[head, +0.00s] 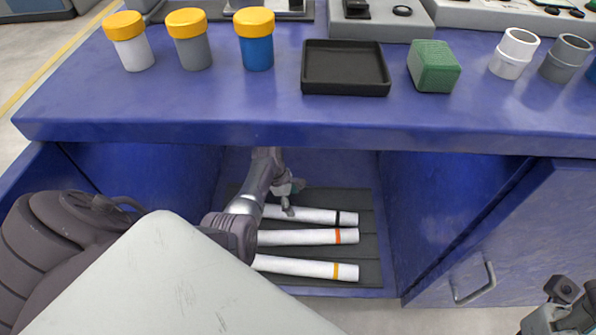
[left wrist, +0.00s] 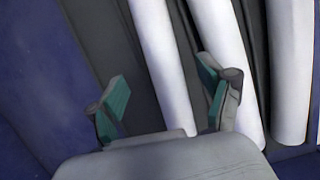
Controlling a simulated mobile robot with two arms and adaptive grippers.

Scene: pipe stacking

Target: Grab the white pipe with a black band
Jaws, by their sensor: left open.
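The white pipe with a black band (head: 320,216) lies on a dark ribbed mat inside the blue cabinet, farthest back of three white pipes. My left gripper (head: 289,196) is at this pipe, left of its black band. In the left wrist view my left gripper (left wrist: 163,95) is open. A white pipe (left wrist: 158,50) runs between its two green-padded fingers, and a second pipe lies beyond the right finger. No band shows there. My right gripper (head: 566,308) shows only in part at the lower right, and its jaws are unclear.
The pipes with an orange band (head: 305,237) and a yellow band (head: 310,268) lie nearer me. The blue tabletop overhangs the cabinet, bearing capped jars, a black tray (head: 345,88) and a green block (head: 434,66). Blue walls close in both sides. A handled door (head: 490,280) stands right.

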